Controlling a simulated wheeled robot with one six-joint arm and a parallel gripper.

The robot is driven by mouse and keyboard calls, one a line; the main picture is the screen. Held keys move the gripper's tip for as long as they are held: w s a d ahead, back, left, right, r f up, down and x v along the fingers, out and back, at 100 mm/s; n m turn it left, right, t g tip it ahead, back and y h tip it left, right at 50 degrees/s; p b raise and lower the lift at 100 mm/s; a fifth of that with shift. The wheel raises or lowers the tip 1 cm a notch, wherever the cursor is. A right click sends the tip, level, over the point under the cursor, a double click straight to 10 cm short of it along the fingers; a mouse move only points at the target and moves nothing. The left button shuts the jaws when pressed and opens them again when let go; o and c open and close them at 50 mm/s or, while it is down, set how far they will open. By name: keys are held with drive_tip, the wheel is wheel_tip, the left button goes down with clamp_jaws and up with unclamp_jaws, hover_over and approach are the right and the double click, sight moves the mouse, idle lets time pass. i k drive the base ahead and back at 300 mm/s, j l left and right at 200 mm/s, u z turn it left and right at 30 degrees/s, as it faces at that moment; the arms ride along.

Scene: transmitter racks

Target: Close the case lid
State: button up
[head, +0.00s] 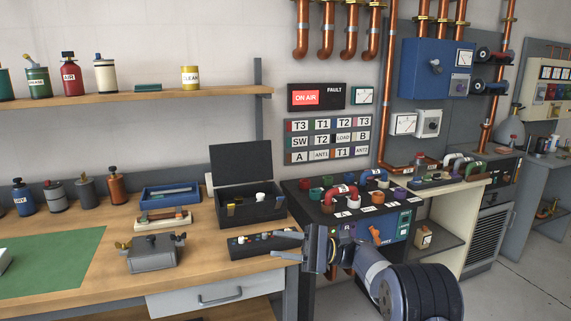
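The dark case (248,211) stands on the wooden workbench with its lid (241,163) raised, standing nearly upright at the back. A white item and a few small yellowish parts show inside or at the rim of the case. My gripper (277,245) is at the right end of the bench, in front of and to the right of the case, apart from the lid. Its two fingers point left and are spread, with nothing seen between them.
A black strip with coloured knobs (250,245) lies in front of the case, close to my fingers. A blue tray (170,196) and a grey box (156,254) are to the left. A patch panel with coloured plugs (345,200) stands right. A shelf (130,99) hangs above.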

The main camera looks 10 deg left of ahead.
sight(237, 163)
drive_tip(key=i, duration=1.9)
drive_tip(key=i+u, duration=0.45)
drive_tip(key=i+l+u, duration=0.2)
drive_tip(key=u, duration=0.25)
drive_tip(key=i+l, duration=0.05)
